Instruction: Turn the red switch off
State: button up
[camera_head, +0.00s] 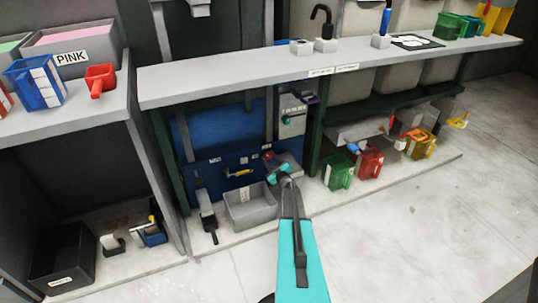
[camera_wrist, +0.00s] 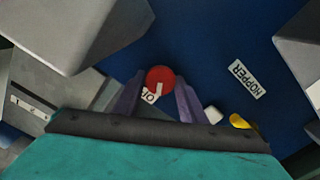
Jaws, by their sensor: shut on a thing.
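The red switch (camera_wrist: 160,77) is a round red knob on the blue panel (camera_wrist: 215,50). In the wrist view it sits between the tips of the two dark fingers of my gripper (camera_wrist: 158,92), which is shut on it. A small white label lies just below the knob, partly hidden by the knob and fingers. In the head view the red switch (camera_head: 267,155) shows small on the blue panel below the shelf. My gripper (camera_head: 279,170) is right by it there, and its fingertips are hard to make out.
The shelf (camera_head: 230,73) overhangs the panel. Green (camera_head: 338,172) and red (camera_head: 369,162) containers stand to the right.

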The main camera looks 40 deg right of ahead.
jog(key=m+p, duration=0.3)
jog(key=m, duration=0.1)
jog(key=shift+w+r+p, duration=0.15)
jog(key=shift+p, duration=0.15)
jog(key=shift+m+p, duration=0.6)
jog(key=shift+m, duration=0.5)
jog(key=shift+f, duration=0.2)
jog(key=o, duration=1)
jog(key=shift+s, duration=0.2)
jog(key=shift+p+v, duration=0.65)
jog(key=shift+v, duration=6.15)
jog(key=shift+w+a, duration=0.1)
